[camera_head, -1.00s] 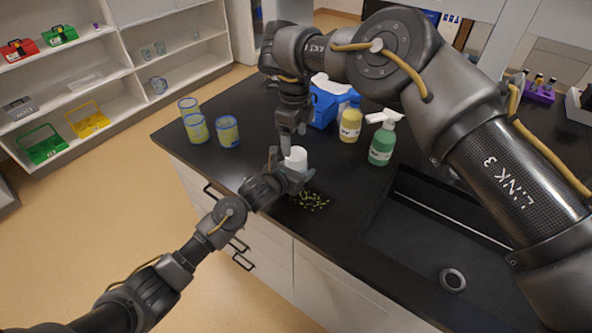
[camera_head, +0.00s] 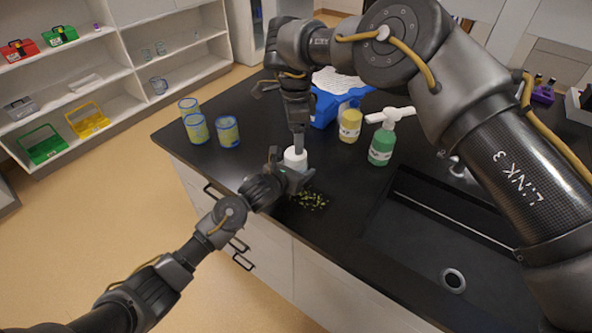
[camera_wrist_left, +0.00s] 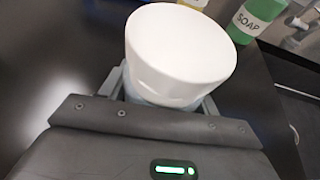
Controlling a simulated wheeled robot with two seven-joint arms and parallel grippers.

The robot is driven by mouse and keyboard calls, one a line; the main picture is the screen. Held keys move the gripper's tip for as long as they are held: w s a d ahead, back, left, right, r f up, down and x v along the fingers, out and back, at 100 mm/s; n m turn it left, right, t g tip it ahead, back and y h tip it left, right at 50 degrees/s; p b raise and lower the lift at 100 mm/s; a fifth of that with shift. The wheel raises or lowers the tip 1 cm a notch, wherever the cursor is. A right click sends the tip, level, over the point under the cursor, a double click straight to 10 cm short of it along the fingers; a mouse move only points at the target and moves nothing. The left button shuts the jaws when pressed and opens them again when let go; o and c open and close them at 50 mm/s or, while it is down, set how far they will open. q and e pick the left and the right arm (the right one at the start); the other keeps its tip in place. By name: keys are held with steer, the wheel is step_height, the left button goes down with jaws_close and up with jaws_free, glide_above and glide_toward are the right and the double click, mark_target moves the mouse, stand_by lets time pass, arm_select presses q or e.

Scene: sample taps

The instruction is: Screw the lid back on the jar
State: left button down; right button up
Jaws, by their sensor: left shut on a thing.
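The jar stands at the counter's front edge, topped by a white lid (camera_head: 293,160). In the left wrist view the lid (camera_wrist_left: 180,50) is large and close, with a pale, see-through jar body (camera_wrist_left: 150,92) showing beneath it. I cannot tell how tightly the lid sits. My left gripper (camera_head: 290,180) is shut around the jar body below the lid. My right gripper (camera_head: 299,148) points down at the lid from above in the head view. Its fingertips overlap the lid there, and their opening is unclear. It does not show in the left wrist view.
Small green bits (camera_head: 312,201) lie right of the jar. A yellow bottle (camera_head: 350,124), a green soap bottle (camera_head: 381,150) and a blue box (camera_head: 325,108) stand behind. Blue-rimmed jars (camera_head: 196,129) are at the left. The sink (camera_head: 425,235) is at the right.

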mark_target(296, 166)
steer(key=shift+f, duration=3.05)
steer(key=shift+c, duration=0.3)
steer(key=c, duration=1)
steer(key=shift+c, duration=0.2)
steer(key=m, duration=0.3)
steer(key=o, duration=1.1)
